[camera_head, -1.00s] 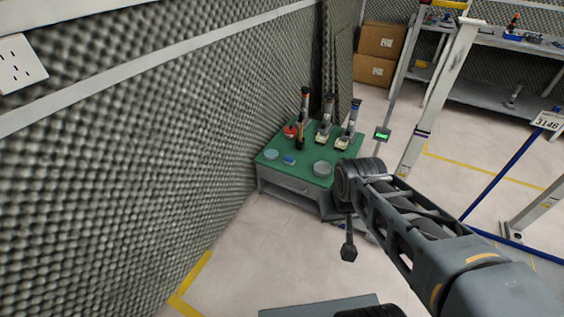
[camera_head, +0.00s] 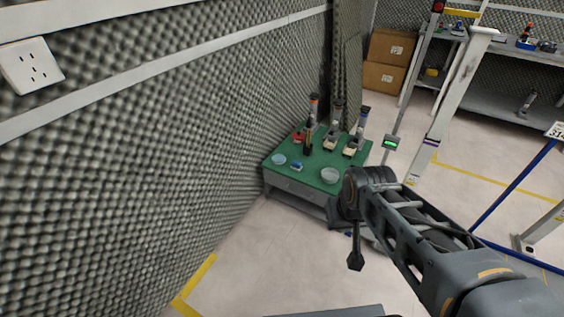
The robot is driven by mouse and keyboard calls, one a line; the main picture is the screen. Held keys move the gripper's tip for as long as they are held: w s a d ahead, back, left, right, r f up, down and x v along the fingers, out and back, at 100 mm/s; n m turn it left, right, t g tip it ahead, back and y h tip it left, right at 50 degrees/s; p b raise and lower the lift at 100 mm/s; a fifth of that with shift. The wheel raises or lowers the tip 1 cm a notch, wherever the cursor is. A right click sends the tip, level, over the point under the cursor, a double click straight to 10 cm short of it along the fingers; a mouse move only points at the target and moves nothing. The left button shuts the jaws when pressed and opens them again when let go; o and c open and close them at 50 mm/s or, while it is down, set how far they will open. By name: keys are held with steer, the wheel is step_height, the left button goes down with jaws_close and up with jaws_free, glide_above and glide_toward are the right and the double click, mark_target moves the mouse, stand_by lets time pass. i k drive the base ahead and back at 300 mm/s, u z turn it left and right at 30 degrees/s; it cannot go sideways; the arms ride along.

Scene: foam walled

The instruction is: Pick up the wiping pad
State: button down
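A green-topped table (camera_head: 312,167) stands against the foam wall, well ahead of me. On its front part lie a small blue item (camera_head: 296,166), a pale blue round piece (camera_head: 279,159) and a grey round piece (camera_head: 330,176). They are too small to tell for sure which is the wiping pad; the small blue item may be it. My gripper (camera_head: 355,261) hangs at the end of my arm, in front of the table and lower in the picture, apart from everything on it. It is small and dark, and its fingers cannot be made out.
Brush-like tools (camera_head: 334,128), a dark bottle (camera_head: 308,143) and a red item (camera_head: 298,136) stand at the table's back. The foam wall (camera_head: 150,150) borders the left. A post (camera_head: 437,125) and blue bar (camera_head: 515,187) stand right. The floor before the table is clear.

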mark_target(296, 166)
steer(key=z, duration=0.1)
steer(key=i, duration=1.6)
steer(key=u, duration=0.5)
